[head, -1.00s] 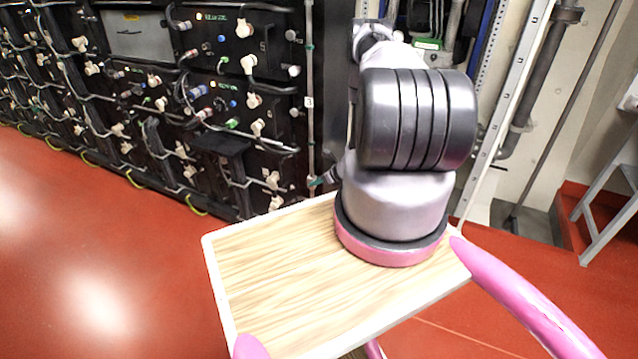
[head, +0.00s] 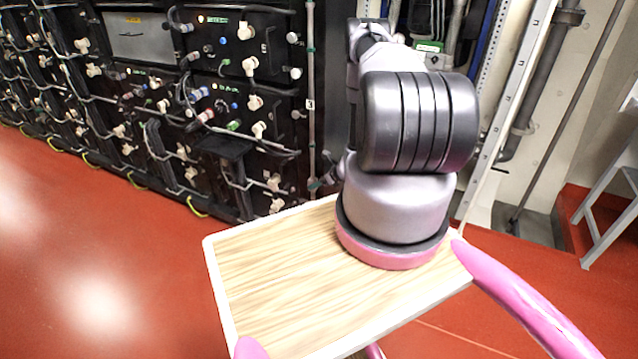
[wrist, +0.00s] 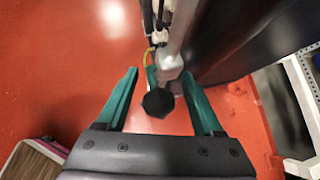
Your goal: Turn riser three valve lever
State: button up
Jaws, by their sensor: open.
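A thin grey vertical riser pipe (head: 310,60) with a small tag reading 3 (head: 310,104) runs down the right end of the black rack in the head view. In the wrist view a pale pipe with a valve body (wrist: 169,66) comes in from the top, with a green part beside it. A black rounded knob (wrist: 158,102) lies between the teal fingers of my gripper (wrist: 160,73). The fingers are open, with a visible gap on each side of the knob. In the head view my arm hides much of this area, and the lever is too small to make out.
The black battery rack (head: 215,140) with cables and pale connectors fills the left. A dark cabinet side stands close to the right finger in the wrist view. Grey steps (head: 610,190) stand at the far right. The red floor (head: 100,260) at left is clear.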

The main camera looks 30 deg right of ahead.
jog(key=v, duration=1)
jog(key=shift+s+d+r, duration=0.15)
jog(key=shift+s+r, duration=0.05)
jog(key=shift+r, duration=0.1)
jog(key=shift+s+d, duration=0.1)
jog(key=shift+d, duration=0.05)
jog(key=c, duration=0.5)
jog(key=shift+s+d+f, duration=0.1)
jog(key=shift+s+d, duration=0.5)
jog(key=shift+d, duration=0.05)
jog(key=c, duration=0.5)
jog(key=shift+n+g+y, duration=0.4)
jog(key=shift+y, duration=0.5)
jog(key=s+d, duration=0.1)
jog(key=s, duration=0.1)
jog(key=s+d, duration=0.1)
jog(key=s, duration=0.1)
jog(key=s+d, duration=0.1)
jog(key=shift+s+d+f, duration=0.25)
jog(key=shift+s+f, duration=0.05)
jog(key=shift+s, duration=0.1)
grip_shut()
jog(key=w+a+f, duration=0.4)
jog(key=w+a, duration=0.1)
jog(key=w, duration=0.3)
jog(key=shift+w+f, duration=0.25)
jog(key=shift+f, duration=0.05)
